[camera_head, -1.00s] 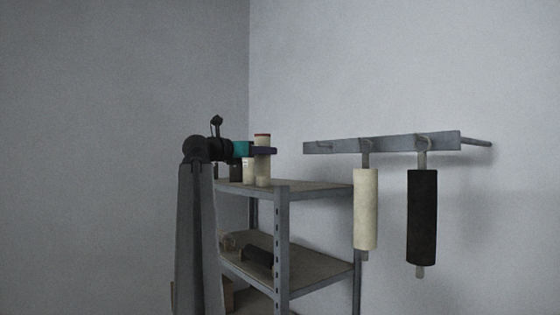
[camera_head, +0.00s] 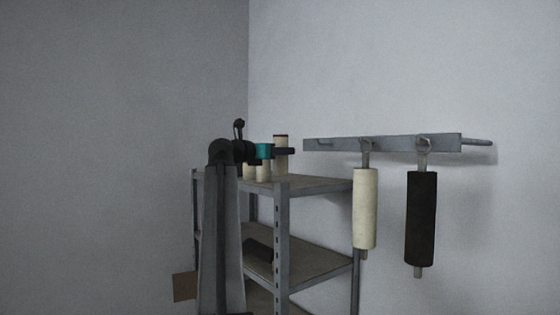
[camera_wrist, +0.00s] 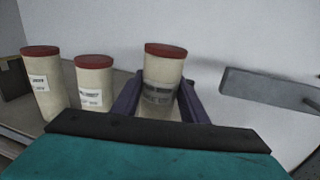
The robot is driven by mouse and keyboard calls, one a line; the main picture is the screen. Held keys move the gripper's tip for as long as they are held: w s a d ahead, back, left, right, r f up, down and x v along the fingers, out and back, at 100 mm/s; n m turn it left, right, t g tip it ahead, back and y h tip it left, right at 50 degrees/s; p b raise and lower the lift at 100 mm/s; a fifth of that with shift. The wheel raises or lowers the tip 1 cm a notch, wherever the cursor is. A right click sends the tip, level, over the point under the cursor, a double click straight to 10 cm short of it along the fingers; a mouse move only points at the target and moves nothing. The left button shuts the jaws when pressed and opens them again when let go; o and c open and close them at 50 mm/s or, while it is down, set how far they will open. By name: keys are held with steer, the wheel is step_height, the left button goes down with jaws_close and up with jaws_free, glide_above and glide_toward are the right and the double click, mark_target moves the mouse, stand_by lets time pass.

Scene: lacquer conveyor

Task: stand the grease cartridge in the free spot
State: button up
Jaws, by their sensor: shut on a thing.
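The grease cartridge (camera_head: 281,141) is a cream cylinder with a dark red lid. My gripper (camera_head: 286,151) is shut around it, and it looks upright over the top board of the shelf rack. In the wrist view the cartridge (camera_wrist: 163,68) stands between the two purple fingers of my gripper (camera_wrist: 160,98); its lower end is hidden behind my gripper. I cannot tell whether its base touches the board. The free spot is not clearly visible.
The grey shelf rack (camera_head: 318,186) has bare board at its right front. A wall rail (camera_head: 385,143) at the right carries a cream roller (camera_head: 365,208) and a black roller (camera_head: 421,218). A dark box (camera_wrist: 12,76) stands at the far left in the wrist view.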

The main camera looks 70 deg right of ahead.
mark_target(276, 160)
steer(key=shift+f+p, duration=0.8)
steer(key=shift+f, duration=0.7)
steer(key=shift+f, duration=0.1)
steer(key=o, duration=1.3)
steer(key=shift+a, duration=0.1)
steer(key=b+v, duration=0.4)
steer(key=v, duration=0.8)
